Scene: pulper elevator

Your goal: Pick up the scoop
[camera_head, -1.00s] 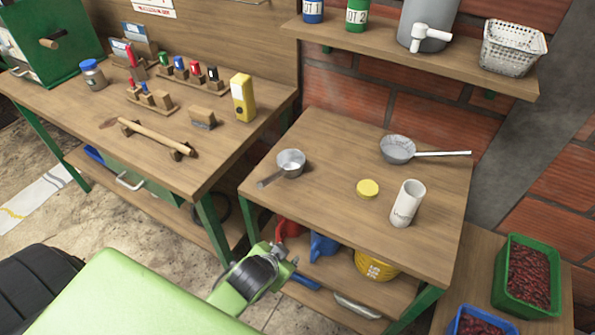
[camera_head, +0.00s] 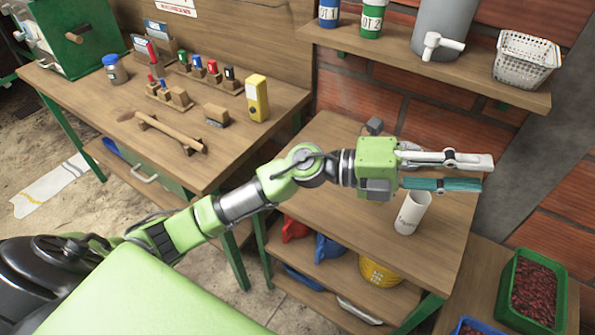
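The scoop, a small metal cup with a short handle, is not visible now. It lay on the left part of the small wooden table (camera_head: 335,125) in the earlier view, and my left arm now covers that spot. My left gripper (camera_head: 482,173) is above this table, pointing right. Its two fingers are apart with nothing seen between them. The strainer with the long handle, at the back of the table, is mostly or wholly hidden behind the gripper. My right gripper is not in view.
A white cylinder (camera_head: 411,213) stands on the table just below my gripper. A shelf (camera_head: 400,55) with a white basket (camera_head: 525,60) and a grey container (camera_head: 446,25) is behind. A workbench (camera_head: 80,105) with a yellow box (camera_head: 257,98) is left. A green crate (camera_head: 537,287) is lower right.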

